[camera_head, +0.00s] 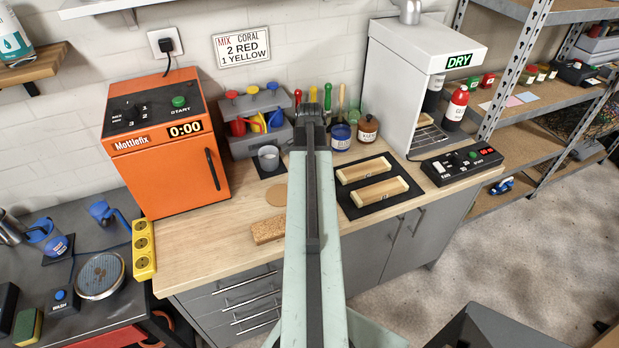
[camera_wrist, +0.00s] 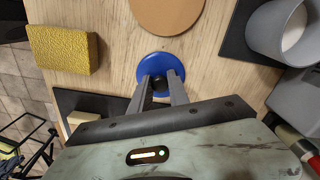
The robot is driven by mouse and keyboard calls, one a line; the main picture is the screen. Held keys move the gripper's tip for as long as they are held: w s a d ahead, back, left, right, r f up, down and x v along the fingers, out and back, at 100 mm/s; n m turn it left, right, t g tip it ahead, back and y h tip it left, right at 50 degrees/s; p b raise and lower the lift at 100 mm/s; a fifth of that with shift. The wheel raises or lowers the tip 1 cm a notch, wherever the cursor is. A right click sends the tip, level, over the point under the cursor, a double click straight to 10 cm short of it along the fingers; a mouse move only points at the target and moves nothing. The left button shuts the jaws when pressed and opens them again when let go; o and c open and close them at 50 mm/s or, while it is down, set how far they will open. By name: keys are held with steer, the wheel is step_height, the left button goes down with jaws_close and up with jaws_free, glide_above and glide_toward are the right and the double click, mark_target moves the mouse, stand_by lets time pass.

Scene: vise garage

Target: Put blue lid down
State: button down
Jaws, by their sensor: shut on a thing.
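The blue lid (camera_wrist: 150,64) is a round disc with a dark knob at its middle, in the wrist view. My gripper (camera_wrist: 158,80) is shut on the knob. The lid is over the wooden worktop (camera_wrist: 115,20), just beside the brown round coaster (camera_wrist: 167,12); I cannot tell whether it touches the wood. In the head view my arm hides the lid and the gripper. A jar with blue in it (camera_head: 341,137) stands behind my arm at the back of the worktop (camera_head: 205,255), beside a brown jar (camera_head: 367,131).
A yellow-brown block (camera_wrist: 62,48) lies left of the lid in the wrist view. A grey cup (camera_wrist: 275,35) stands on a dark mat to the right. A black mat (camera_head: 353,205) with two wooden trays, an orange oven (camera_head: 165,165) and a white dryer (camera_head: 395,85) are around.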

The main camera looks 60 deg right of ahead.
steer(key=c, duration=1.3)
jaws_free()
steer(key=shift+f, duration=0.1)
steer(key=shift+o, duration=0.2)
step_height(320, 180, up, 12)
steer(key=p, duration=1.2)
steer(key=shift+r, duration=0.2)
steer(key=shift+w, duration=0.1)
